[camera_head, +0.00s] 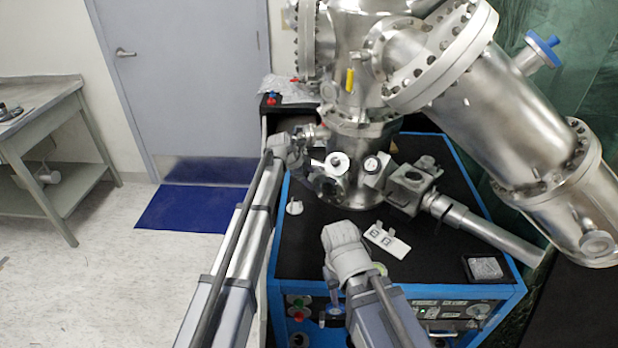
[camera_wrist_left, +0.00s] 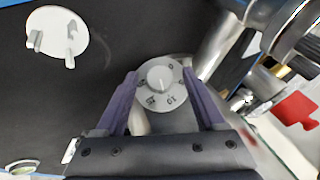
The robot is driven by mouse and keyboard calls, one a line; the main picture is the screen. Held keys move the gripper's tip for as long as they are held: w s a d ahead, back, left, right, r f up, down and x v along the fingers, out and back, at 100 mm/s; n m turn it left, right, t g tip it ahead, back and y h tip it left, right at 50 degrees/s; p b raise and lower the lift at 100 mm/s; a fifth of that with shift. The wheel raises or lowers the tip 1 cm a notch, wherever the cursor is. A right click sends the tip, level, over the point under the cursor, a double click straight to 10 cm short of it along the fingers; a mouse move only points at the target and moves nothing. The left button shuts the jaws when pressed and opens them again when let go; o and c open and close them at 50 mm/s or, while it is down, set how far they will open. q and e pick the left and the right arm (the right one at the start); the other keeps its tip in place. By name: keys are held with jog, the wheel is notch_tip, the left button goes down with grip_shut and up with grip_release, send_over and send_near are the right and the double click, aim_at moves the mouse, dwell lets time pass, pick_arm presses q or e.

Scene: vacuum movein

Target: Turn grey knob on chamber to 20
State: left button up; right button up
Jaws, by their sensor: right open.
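A round grey knob (camera_wrist_left: 160,80) with a pale dial and dark markings shows in the left wrist view; the markings are too blurred to read fully. My left gripper (camera_wrist_left: 160,74) has one purple finger on each side of it. The fingertips line up with the dial's edges, but I cannot tell whether they touch. In the head view my left gripper (camera_head: 308,132) is at the left side of the steel chamber (camera_head: 360,145), its fingers too small to make out. My right gripper (camera_head: 334,298) is low at the front of the black-topped bench, open, its fingers partly hidden by its wrist.
A white disc with upright prongs (camera_head: 294,207) lies on the black bench top (camera_head: 310,255). A white plate (camera_head: 387,241) lies right of my right wrist. A small dark tray (camera_head: 484,268) is near the front right corner. Steel pipes crowd the right side.

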pick_arm(q)
grip_shut()
dwell(0.3)
jog(key=shift+s+f+m+t+b, duration=0.3)
jog(key=shift+t+b, duration=0.2)
jog(key=shift+b, duration=0.2)
jog(key=shift+f+m+t+b, duration=0.1)
jog(key=shift+m+t+b, duration=0.6)
jog(key=shift+b, duration=0.3)
jog(key=shift+m+t+h+b, duration=0.3)
jog(key=shift+m+t+b, duration=0.45)
jog(key=shift+b, duration=0.45)
jog(key=shift+m+t+b, duration=0.35)
jog(key=shift+t+b, duration=0.1)
